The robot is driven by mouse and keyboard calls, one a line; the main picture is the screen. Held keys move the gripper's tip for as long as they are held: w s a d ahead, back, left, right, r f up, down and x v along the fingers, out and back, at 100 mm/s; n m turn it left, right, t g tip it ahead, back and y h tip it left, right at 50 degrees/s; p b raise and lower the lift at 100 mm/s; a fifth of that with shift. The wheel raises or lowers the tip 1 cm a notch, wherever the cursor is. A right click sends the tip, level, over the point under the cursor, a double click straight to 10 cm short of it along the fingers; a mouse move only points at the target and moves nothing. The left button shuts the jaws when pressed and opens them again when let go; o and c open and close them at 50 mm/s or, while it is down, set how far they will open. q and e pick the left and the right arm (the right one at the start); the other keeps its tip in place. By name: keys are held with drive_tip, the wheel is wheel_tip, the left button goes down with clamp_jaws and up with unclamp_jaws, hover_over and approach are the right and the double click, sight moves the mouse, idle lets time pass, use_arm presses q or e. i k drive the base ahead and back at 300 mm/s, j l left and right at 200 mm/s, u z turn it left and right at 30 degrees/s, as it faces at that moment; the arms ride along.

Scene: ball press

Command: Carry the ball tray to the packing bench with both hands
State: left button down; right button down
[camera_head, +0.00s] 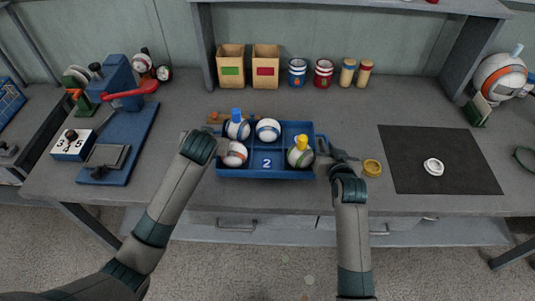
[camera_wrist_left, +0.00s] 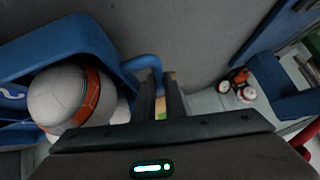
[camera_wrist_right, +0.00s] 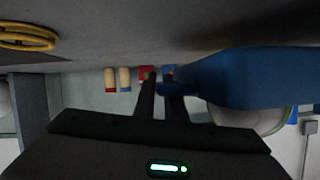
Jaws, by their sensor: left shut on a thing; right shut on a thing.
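The blue ball tray (camera_head: 267,173), marked with a 2, is at the middle of the grey bench, with several balls in its compartments. A ball with a blue cap (camera_head: 237,128), a white ball (camera_head: 268,129) and an orange-banded ball (camera_head: 235,154) fill the left and middle. A ball with a yellow cap (camera_head: 300,155) is at the right. My left gripper (camera_head: 214,142) is shut on the tray's left handle, which shows in the left wrist view (camera_wrist_left: 143,62). My right gripper (camera_head: 328,150) is shut on the right handle. I cannot tell whether the tray touches the bench.
A blue press (camera_head: 125,120) with a red lever and a counter (camera_head: 73,145) stand left. Two cardboard boxes (camera_head: 231,66), tins (camera_head: 297,72) and capped cylinders (camera_head: 347,72) line the back. A yellow ring (camera_head: 372,168) and dark mat (camera_head: 455,175) lie right.

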sight(466, 152)
drive_tip(key=z, duration=1.5)
drive_tip(key=i+l, duration=0.3)
drive_tip(key=i, duration=0.15)
drive_tip(key=i+l, duration=0.3)
drive_tip(key=i, duration=0.2)
